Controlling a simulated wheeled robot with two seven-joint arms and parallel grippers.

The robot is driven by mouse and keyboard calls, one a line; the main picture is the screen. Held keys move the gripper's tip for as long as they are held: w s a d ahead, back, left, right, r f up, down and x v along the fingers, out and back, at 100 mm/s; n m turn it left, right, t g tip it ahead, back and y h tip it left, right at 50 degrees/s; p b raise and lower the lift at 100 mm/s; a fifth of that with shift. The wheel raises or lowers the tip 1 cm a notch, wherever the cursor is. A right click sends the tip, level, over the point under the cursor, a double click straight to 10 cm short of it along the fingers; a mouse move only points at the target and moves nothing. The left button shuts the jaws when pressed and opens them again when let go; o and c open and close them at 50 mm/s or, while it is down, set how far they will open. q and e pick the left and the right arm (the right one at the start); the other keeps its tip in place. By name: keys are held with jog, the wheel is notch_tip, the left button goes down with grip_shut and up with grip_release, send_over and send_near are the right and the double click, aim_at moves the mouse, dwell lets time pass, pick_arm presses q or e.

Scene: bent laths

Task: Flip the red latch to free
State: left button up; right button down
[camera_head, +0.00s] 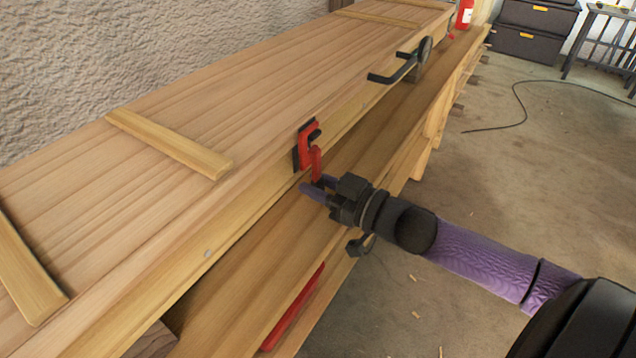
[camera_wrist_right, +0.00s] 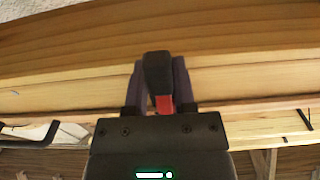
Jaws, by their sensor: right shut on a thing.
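The red latch (camera_head: 305,146) with black parts is fixed at the front edge of the wooden workbench top. Its red lever hangs down from the latch. My right gripper (camera_head: 317,186) reaches in from the right, with its purple fingers at the lever's lower end. In the right wrist view the lever (camera_wrist_right: 164,103), with a black upper part and red lower part, stands between the two fingers (camera_wrist_right: 160,85), which are shut on it. The fingers hide part of the lever's sides. My left gripper is in neither view.
A black handle (camera_head: 395,70) with a round mount sits farther along the bench's front edge. Wooden battens (camera_head: 170,143) lie across the top. A lower wooden ledge (camera_head: 250,262) runs beneath, with a red strip (camera_head: 293,308) on its front. The floor at right is mostly clear.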

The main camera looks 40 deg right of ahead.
aim_at(321, 136)
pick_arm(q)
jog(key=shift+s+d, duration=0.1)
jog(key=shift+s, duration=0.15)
